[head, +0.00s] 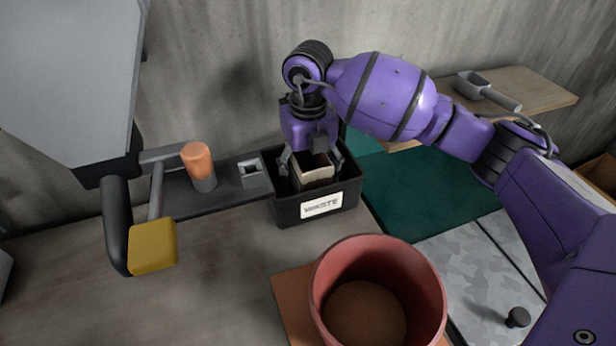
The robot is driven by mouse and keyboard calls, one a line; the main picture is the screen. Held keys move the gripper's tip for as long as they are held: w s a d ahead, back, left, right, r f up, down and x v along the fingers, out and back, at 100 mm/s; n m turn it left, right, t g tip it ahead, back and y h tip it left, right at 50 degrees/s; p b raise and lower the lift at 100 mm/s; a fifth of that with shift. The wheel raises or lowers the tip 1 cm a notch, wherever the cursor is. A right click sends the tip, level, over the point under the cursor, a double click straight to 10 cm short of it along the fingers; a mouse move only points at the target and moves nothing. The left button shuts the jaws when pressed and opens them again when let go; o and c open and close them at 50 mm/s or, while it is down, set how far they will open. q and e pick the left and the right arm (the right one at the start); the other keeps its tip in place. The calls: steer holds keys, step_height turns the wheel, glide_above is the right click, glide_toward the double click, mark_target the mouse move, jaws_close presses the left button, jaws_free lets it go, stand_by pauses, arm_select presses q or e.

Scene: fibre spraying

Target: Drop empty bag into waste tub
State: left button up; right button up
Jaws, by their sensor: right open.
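The waste tub (286,213) is a black open box with a white label, standing near the middle of the bench against the back. The empty bag (314,173) is a pale, open-topped paper bag inside the tub, its upper part showing above the front wall. My right gripper (311,160) points down over the tub from above. Its fingers are spread on both sides of the bag, and I cannot tell whether either touches it. The bag's lower part is hidden by the tub's front wall. My left gripper is out of view.
A red round bucket (378,293) stands in front on a brown board (292,299). An orange-topped cylinder (199,165) and a small grey square holder (253,172) are left of the tub. A scoop (487,91) lies on a wooden shelf (535,86). The green mat (428,197) is clear.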

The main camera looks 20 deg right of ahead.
step_height(320, 180, up, 10)
stand_by(0.3)
steer(key=shift+f, duration=0.1)
